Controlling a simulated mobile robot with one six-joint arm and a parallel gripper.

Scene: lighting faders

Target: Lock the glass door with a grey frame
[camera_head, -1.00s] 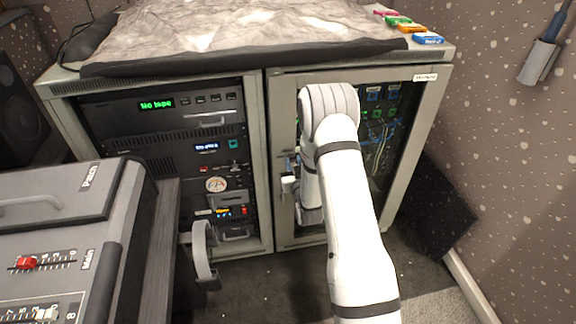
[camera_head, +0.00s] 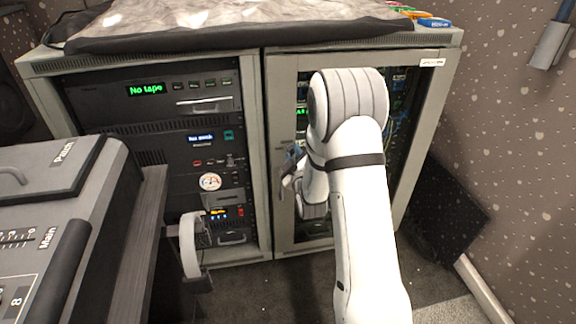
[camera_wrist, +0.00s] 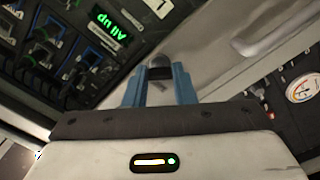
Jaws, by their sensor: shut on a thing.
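The glass door with a grey frame (camera_head: 282,118) is the right-hand door of the cabinet and looks closed. My arm hides much of its glass. My gripper (camera_head: 291,168) is at the left stile of this frame. In the wrist view, the blue fingers of my gripper (camera_wrist: 159,78) are closed around a small dark grey lock knob (camera_wrist: 158,61) on the frame (camera_wrist: 214,62). The angle of the knob is hard to tell.
The left rack (camera_head: 150,108) stands beside the door, with a lit "No tape" panel. A mixing console (camera_head: 60,180) is at the near left. A grey raised handle (camera_wrist: 268,33) shows near the knob. A wall (camera_head: 515,130) bounds the right side.

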